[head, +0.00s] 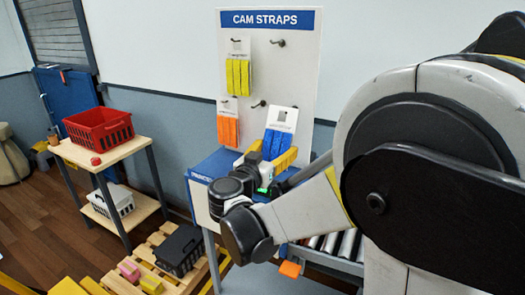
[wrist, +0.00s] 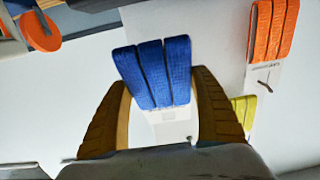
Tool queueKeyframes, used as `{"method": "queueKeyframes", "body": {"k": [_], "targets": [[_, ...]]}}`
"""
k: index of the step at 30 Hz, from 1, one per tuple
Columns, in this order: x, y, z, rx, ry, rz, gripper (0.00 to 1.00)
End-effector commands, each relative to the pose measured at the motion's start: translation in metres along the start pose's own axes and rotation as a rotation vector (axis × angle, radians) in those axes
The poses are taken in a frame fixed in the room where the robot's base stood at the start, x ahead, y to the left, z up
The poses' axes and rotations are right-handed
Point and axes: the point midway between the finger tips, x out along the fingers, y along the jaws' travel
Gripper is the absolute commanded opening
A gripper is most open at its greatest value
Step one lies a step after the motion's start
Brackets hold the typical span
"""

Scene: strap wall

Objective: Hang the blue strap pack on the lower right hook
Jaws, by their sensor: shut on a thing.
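The blue strap pack (head: 278,144) has blue webbing below a white card. My gripper (head: 270,156) is shut on it and holds it upright in front of the board's lower right part. In the wrist view, the blue pack (wrist: 152,72) sits between the two yellow-brown fingers of my gripper (wrist: 160,95), with its card partly hidden. I cannot tell the gap between card and hook.
The white CAM STRAPS board (head: 307,70) also bears a yellow pack (head: 238,75) at upper left and an orange pack (head: 228,126) at lower left. The upper right hook (head: 278,42) is empty. A blue-topped cabinet (head: 205,165) and roller conveyor (head: 345,248) stand below.

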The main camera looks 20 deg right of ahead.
Motion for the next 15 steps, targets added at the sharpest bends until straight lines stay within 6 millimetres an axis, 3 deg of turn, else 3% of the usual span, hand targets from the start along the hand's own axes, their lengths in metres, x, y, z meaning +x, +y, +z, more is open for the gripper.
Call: {"method": "queueKeyframes", "body": {"k": [15], "targets": [[0.035, 0.001, 0.001, 0.000, 0.000, 0.002, 0.35]]}}
